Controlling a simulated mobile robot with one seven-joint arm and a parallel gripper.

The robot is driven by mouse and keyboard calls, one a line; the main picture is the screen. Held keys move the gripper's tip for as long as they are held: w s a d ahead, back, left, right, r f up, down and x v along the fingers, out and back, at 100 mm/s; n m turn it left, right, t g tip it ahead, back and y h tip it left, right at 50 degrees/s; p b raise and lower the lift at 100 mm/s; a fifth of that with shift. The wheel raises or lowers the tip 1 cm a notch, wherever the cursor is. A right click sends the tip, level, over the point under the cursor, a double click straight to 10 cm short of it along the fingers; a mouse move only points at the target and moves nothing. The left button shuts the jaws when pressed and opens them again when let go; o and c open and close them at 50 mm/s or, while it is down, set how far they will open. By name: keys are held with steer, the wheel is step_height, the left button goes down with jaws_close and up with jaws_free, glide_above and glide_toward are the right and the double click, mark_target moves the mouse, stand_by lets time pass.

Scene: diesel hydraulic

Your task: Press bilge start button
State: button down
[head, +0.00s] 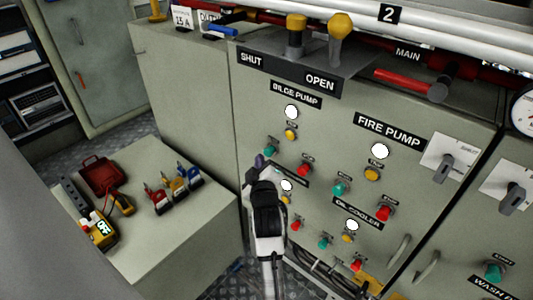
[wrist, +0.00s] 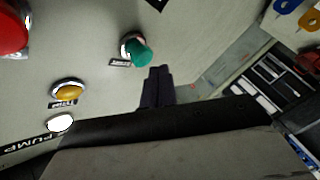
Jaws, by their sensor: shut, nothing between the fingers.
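The bilge pump panel label (head: 296,94) sits above a white lamp (head: 291,111), a yellow lamp (head: 290,134), a green button (head: 271,150) and a red button (head: 304,170). My gripper (head: 260,160) is shut and empty, just below and left of the green button. In the wrist view, the closed fingertips (wrist: 158,72) are close beside the green button (wrist: 139,52). A small gap shows in the picture; the depth between them is unclear. The red button (wrist: 12,32) and yellow lamp (wrist: 68,90) are to the left there.
Fire pump (head: 388,130) and oil cooler (head: 357,214) controls are to the right and below. My arm covers part of the lower left group. Yellow-handled valves (head: 340,25) and pipes run above. A low cabinet (head: 205,225) with tools and a multimeter (head: 100,232) stands left.

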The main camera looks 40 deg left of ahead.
steer(key=shift+w, duration=0.15)
steer(key=shift+w, duration=0.25)
